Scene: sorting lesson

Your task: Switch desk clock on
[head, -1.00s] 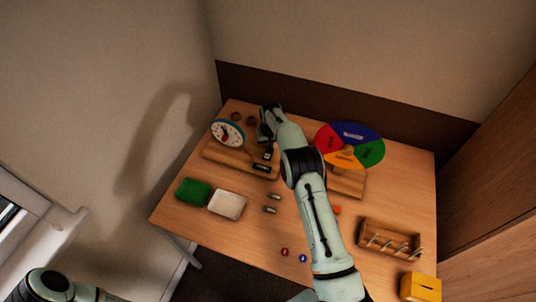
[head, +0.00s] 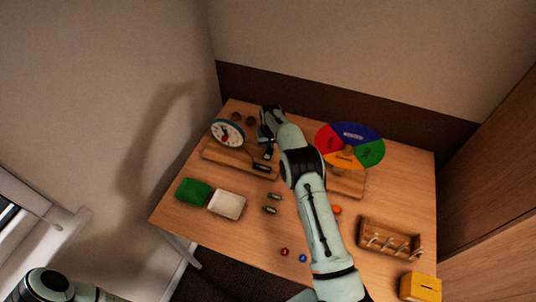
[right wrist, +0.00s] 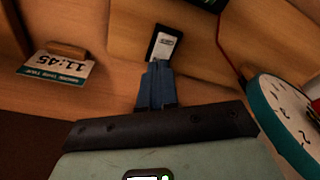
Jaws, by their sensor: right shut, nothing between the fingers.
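The desk clock (head: 228,133) has a round white face and a teal rim. It stands on a wooden base (head: 226,155) at the table's back left; its face also shows at the right of the right wrist view (right wrist: 291,122). A black switch with a white rocker (right wrist: 164,44) lies on the wood beside it. My right gripper (right wrist: 157,66) is shut and empty, its tips right at the switch's near edge; I cannot tell whether they touch. The rocker's position is unclear. My left gripper is out of view; only part of that arm shows at the lower left.
A small card reading 11:45 (right wrist: 57,68) stands in a wooden holder near my gripper. A red wire (right wrist: 229,60) runs beside the clock. A colour wheel (head: 368,135), green tray (head: 193,191), white tray (head: 227,204), peg rack (head: 390,240) and yellow box (head: 420,287) stand on the table.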

